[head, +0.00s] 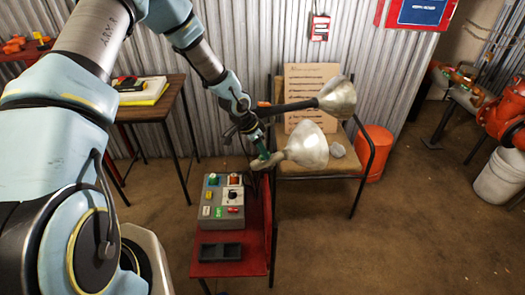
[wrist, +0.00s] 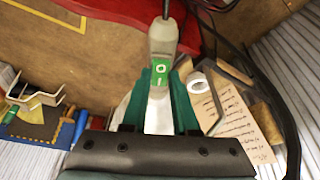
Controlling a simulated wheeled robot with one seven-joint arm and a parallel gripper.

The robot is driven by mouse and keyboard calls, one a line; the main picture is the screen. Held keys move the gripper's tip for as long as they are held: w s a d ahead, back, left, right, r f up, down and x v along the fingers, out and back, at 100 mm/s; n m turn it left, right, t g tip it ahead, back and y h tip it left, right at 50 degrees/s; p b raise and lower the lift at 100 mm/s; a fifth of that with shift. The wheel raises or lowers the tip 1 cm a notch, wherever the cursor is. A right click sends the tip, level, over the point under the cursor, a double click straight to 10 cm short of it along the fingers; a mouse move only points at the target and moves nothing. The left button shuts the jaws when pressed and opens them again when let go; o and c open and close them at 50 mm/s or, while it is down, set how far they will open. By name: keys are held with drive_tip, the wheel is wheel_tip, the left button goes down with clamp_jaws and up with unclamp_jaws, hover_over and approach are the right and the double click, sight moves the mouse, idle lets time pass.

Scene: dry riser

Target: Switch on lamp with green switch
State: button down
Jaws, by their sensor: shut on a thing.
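The lower lamp (head: 306,146) has a pale bulb-shaped head and a light grey handle that points left, above the red stand. In the wrist view its grey handle (wrist: 163,40) carries a green switch (wrist: 159,74) marked O and I. My gripper (head: 262,155) has green fingers; in the wrist view the gripper (wrist: 162,78) is shut on this lamp, with a finger on each side beside the switch. A second lamp (head: 337,97) with a dark handle is just above and behind. I cannot tell whether either lamp is lit.
A grey control box (head: 222,206) with several coloured buttons and a black tray (head: 221,251) sit on the red stand (head: 258,262). A chair (head: 357,172) holding a written board (head: 306,85) is behind. An orange bucket (head: 374,152) stands right. The floor at front right is clear.

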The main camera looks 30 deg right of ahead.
drive_tip(key=shift+d+r+y, duration=0.1)
drive_tip(key=shift+d+y, duration=0.3)
drive_tip(key=shift+y, duration=0.7)
drive_tip(key=shift+d+y, duration=0.15)
drive_tip(key=shift+y, duration=0.95)
drive_tip(key=c, duration=0.7)
unclamp_jaws()
wheel_tip(320, 180, up, 11)
drive_tip(key=shift+d+f+b, duration=0.1)
drive_tip(key=shift+b, duration=1)
